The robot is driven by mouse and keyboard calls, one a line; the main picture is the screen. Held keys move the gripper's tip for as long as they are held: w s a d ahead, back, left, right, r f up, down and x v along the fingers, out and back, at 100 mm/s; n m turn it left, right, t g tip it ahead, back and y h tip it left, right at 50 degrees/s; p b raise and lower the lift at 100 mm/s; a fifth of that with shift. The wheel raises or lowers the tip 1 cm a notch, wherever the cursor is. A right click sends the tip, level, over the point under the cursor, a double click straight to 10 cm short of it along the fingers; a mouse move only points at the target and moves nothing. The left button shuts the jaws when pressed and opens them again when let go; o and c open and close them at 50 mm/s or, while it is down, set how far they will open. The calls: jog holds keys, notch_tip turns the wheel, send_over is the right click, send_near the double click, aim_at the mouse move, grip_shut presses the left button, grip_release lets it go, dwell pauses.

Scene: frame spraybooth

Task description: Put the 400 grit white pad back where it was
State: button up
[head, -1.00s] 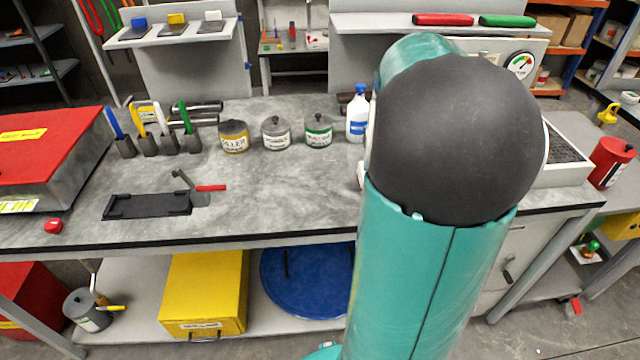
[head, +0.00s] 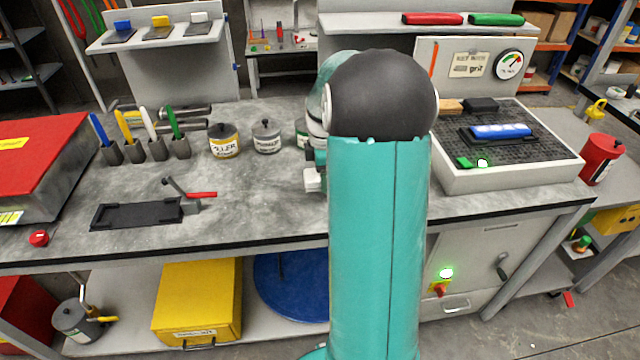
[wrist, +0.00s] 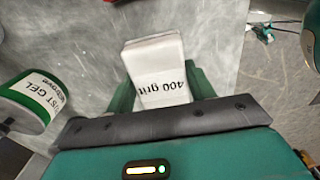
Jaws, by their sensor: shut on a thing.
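The white pad (wrist: 158,75), printed "400 grit", is between the two green fingers of my gripper (wrist: 162,88) in the wrist view. My gripper is shut on it, with the grey worktop below. In the head view my arm hides most of my gripper; a small pale piece (head: 313,180) shows at the arm's left edge, and I cannot tell whether it is the pad.
A green-labelled gel tin (wrist: 38,98) stands close left of my gripper. Other tins, the filler tin (head: 223,140) among them, stand left of my arm. A grated tray (head: 510,178) holding a blue block (head: 500,131) is at right.

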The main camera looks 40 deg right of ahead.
aim_at(320, 193)
jog(key=shift+w+f, duration=0.15)
jog(key=shift+f, duration=0.1)
jog(key=shift+w+f, duration=0.15)
jog(key=shift+f, duration=0.75)
jog(key=shift+w+f, duration=0.1)
jog(key=shift+f, duration=0.75)
jog(key=shift+f, duration=0.1)
jog(key=o, duration=0.9)
jog(key=shift+f, duration=0.1)
jog(key=shift+o, duration=0.3)
